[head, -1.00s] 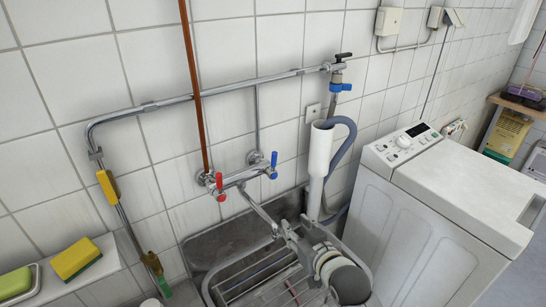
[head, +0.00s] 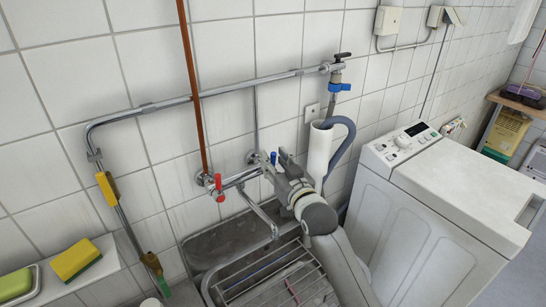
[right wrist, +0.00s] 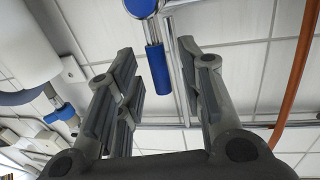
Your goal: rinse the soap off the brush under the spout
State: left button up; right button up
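The wall tap has a red lever (head: 219,188) on the left and a blue lever (head: 273,158) on the right. Its metal spout (head: 257,212) hangs down over the sink (head: 215,248). My right gripper (head: 275,157) is raised at the blue lever. In the right wrist view the gripper (right wrist: 155,60) is open, with the blue lever (right wrist: 157,68) showing between its fingers; contact cannot be told. No water shows at the spout. I cannot make out a brush for certain; a thin reddish stick (head: 292,291) shows at the sink rack. My left gripper is out of view.
A wire rack (head: 265,279) lies across the sink. A white standpipe with a grey hose (head: 318,155) stands right of the gripper, before the washing machine (head: 430,220). A copper pipe (head: 190,80) runs down to the tap. A yellow sponge (head: 76,259) lies on the left ledge.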

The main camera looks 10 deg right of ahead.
jog(key=shift+w+a, duration=0.2)
jog(key=shift+w, duration=0.55)
grip_shut()
